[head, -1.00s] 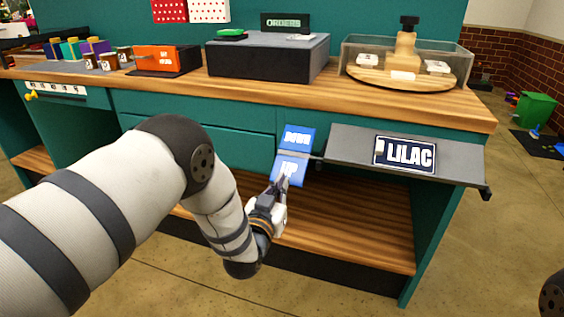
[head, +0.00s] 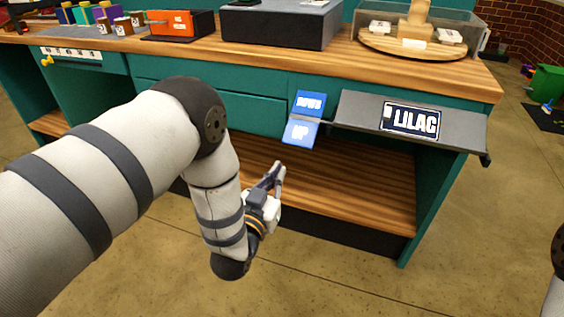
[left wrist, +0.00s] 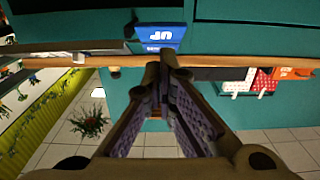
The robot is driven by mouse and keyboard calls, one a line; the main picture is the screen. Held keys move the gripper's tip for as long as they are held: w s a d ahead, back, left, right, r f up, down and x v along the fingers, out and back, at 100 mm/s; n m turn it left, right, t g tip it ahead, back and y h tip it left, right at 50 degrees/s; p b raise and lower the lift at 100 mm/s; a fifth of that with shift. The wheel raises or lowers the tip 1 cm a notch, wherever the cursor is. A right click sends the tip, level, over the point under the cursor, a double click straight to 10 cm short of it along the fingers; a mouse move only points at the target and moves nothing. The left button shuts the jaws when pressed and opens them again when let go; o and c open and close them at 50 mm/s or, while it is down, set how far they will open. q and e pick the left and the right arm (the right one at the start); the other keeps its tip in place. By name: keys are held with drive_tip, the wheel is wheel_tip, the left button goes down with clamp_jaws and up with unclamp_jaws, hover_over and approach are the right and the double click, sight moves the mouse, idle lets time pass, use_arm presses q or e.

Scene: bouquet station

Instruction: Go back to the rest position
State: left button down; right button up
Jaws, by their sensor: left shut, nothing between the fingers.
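My left gripper (head: 278,172) is shut and empty in front of the bouquet station, below and left of the blue UP/DOWN paddle (head: 303,118). It is apart from the paddle, with bare floor and the lower wooden shelf behind it. In the left wrist view, the shut fingers (left wrist: 165,62) point toward the teal front, and the blue paddle (left wrist: 162,36) shows upside down beyond them. My right gripper is not in view; only a bit of my right arm shows at the right edge in the head view.
A grey flap labelled LILAC (head: 355,112) sticks out at the counter's front right. The wooden counter (head: 200,56) holds an orange box (head: 180,25), a dark grey block (head: 275,27) and a clear-walled turntable (head: 385,45). The lower shelf (head: 350,192) is empty. The floor in front is clear.

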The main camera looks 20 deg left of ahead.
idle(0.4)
use_arm(q)
drive_tip(key=s+a+f+g+p, duration=0.1)
drive_tip(key=s+a+f+g, duration=0.1)
drive_tip(key=s+f+g, duration=0.6)
drive_tip(key=s+a+f+g, duration=0.1)
drive_tip(key=s+f+g, duration=0.2)
drive_tip(key=s+f, duration=0.9)
drive_tip(key=s+r+g, duration=0.1)
drive_tip(key=s+g, duration=0.2)
drive_tip(key=s, duration=0.6)
drive_tip(key=s+a+r+g, duration=0.1)
drive_tip(key=s+r+g, duration=0.1)
drive_tip(key=s, duration=0.7)
drive_tip(key=s+a+r+g, duration=0.1)
drive_tip(key=s+g, duration=0.3)
drive_tip(key=s, duration=0.5)
drive_tip(key=shift+s+r+n+g+y+p, duration=0.25)
drive_tip(key=shift+s+n+g+y+p, duration=0.05)
drive_tip(key=shift+n+p, duration=0.1)
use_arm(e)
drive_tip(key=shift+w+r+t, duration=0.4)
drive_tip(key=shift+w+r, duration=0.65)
